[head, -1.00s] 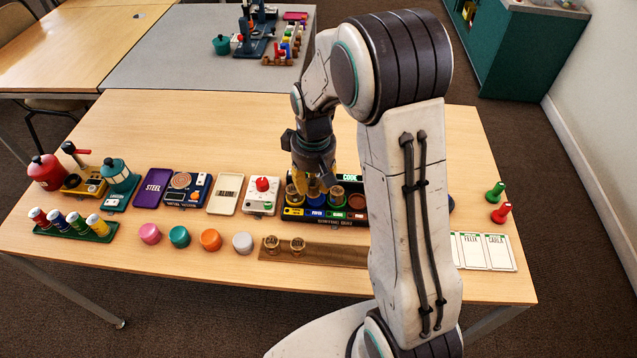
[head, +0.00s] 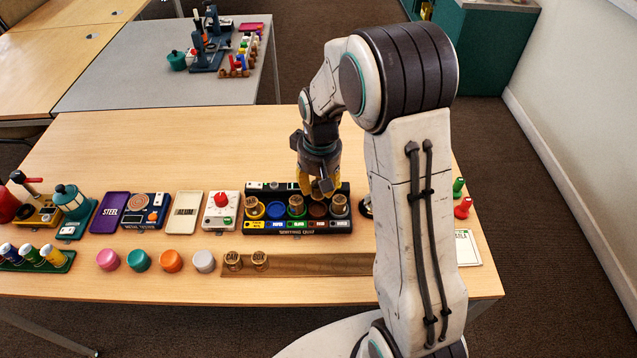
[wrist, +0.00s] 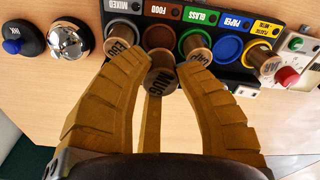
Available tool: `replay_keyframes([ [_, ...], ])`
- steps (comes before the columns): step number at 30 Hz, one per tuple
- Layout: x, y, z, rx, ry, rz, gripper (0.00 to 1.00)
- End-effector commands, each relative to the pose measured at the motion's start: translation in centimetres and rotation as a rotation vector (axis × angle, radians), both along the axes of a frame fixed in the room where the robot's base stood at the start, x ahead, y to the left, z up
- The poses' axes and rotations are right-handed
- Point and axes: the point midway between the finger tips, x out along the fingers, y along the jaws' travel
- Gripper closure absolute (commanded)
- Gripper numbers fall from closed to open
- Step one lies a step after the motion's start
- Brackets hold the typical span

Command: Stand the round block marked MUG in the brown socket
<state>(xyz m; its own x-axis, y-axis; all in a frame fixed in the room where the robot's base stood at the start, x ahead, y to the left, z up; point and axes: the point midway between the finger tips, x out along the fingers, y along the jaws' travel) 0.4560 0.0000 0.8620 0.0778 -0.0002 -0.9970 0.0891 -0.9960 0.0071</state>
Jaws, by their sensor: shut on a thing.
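My gripper (wrist: 162,70) is shut on the round wooden block marked MUG (wrist: 163,82), with its dark lettered top facing the wrist camera. In the head view my gripper (head: 321,186) hangs over the sorting rack, above the area of the green and brown sockets. The brown socket (wrist: 157,37), by the FOOD label, is empty and lies just beyond the held block in the wrist view. It also shows in the head view (head: 318,209), below the fingers. The block looks raised above the rack; its lower end is hidden.
Round blocks stand in the grey socket (wrist: 120,40), the green socket (wrist: 193,36) and the yellow socket (wrist: 260,55); the blue socket (wrist: 227,47) is empty. A wooden strip (head: 310,265) with two blocks lies in front. A chrome bell (wrist: 70,38) sits beside the rack.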

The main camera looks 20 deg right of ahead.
Motion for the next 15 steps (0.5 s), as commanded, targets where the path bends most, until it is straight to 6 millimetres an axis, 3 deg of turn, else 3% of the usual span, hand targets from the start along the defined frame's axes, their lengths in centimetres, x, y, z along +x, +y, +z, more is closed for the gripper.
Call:
replay_keyframes([
  [15, 0.0, 0.0, -4.3, 0.000, 0.002, 0.001, 0.88],
])
